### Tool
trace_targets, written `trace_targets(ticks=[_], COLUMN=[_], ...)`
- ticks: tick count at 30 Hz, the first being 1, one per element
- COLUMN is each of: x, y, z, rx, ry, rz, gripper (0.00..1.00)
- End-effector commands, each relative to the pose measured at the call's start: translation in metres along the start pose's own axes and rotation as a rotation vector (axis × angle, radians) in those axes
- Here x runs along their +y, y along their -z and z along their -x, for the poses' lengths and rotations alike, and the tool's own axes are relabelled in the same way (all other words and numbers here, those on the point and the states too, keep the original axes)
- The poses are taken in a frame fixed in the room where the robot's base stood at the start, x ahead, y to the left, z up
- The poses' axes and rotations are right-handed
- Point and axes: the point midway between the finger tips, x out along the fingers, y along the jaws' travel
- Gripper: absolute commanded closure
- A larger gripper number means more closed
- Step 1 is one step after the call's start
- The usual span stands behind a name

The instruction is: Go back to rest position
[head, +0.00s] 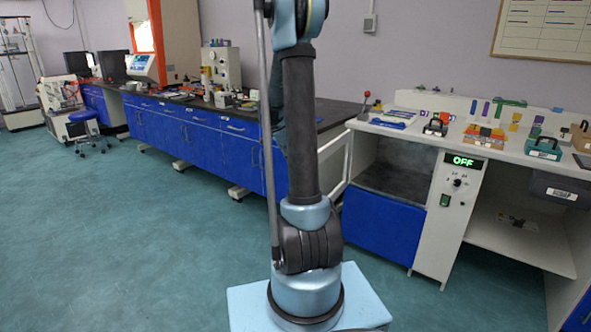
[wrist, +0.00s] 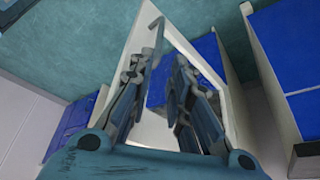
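In the wrist view my gripper (wrist: 160,72) shows with its two fingers apart and nothing between them. It is open and empty. Behind the fingers are a white frame, blue panels and the teal floor. In the head view my arm stands upright in the middle, and its upper end runs out of the top of the picture. My gripper is not visible in the head view.
A white workbench (head: 437,239) with an OFF display (head: 463,161) and several small tools stands on the right. A long bench with blue cabinets (head: 205,138) runs along the wall. A blue stool (head: 84,118) stands far left. The floor (head: 130,240) at left is clear.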

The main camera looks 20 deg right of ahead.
Motion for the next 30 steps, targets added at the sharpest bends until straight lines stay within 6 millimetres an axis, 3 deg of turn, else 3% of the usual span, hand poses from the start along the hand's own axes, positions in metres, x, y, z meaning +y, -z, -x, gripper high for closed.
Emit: trace_targets(ticks=[14, 20, 30], x=[0.005, 0.038, 0.114], y=[0.001, 0.005, 0.009], z=[0.005, 0.023, 0.052], rx=[-0.005, -0.037, -0.102], ry=[0.002, 0.022, 0.086], rz=[0.02, 0.162, 0.501], gripper=[0.82, 0.82, 0.82])
